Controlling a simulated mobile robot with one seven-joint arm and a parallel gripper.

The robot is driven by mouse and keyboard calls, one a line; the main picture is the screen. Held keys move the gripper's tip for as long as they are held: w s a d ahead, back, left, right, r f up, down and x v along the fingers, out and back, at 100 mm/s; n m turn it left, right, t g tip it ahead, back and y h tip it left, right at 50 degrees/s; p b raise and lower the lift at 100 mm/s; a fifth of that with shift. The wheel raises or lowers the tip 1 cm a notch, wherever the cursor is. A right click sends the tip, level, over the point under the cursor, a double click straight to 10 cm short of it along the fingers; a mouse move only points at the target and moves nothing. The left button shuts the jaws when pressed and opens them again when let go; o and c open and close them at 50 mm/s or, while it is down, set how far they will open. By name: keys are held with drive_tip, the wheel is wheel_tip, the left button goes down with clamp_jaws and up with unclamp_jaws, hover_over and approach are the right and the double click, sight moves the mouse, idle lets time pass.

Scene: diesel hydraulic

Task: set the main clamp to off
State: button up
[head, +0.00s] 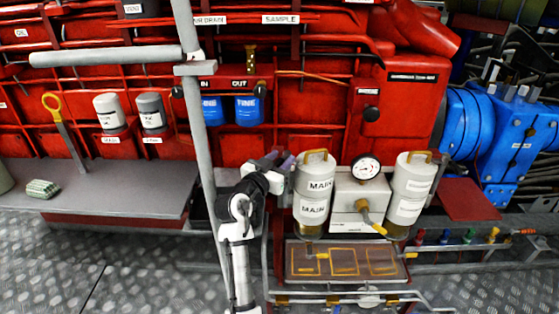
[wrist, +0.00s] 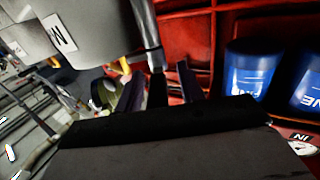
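The white main canister (head: 312,206), labelled MAIN on both its upper and lower parts, stands upright left of the gauge with a yellow handle (head: 315,154) on top. I cannot make out a separate main clamp or its setting. My gripper (head: 283,172) is close beside the canister's left side; contact cannot be told. In the wrist view, a grey canister (wrist: 95,25) with a partly cut-off label is at the upper left.
A gauge (head: 366,167) and a yellow-handled lever (head: 372,222) are right of the main canister, then another white canister (head: 409,190). A grey pole (head: 196,120) stands left of my arm. Blue filters (head: 248,110) are behind. The grey bench (head: 120,190) is mostly clear.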

drive_tip(key=b+v, duration=0.1)
drive_tip(key=v, duration=1.1)
drive_tip(key=shift+b, duration=0.35)
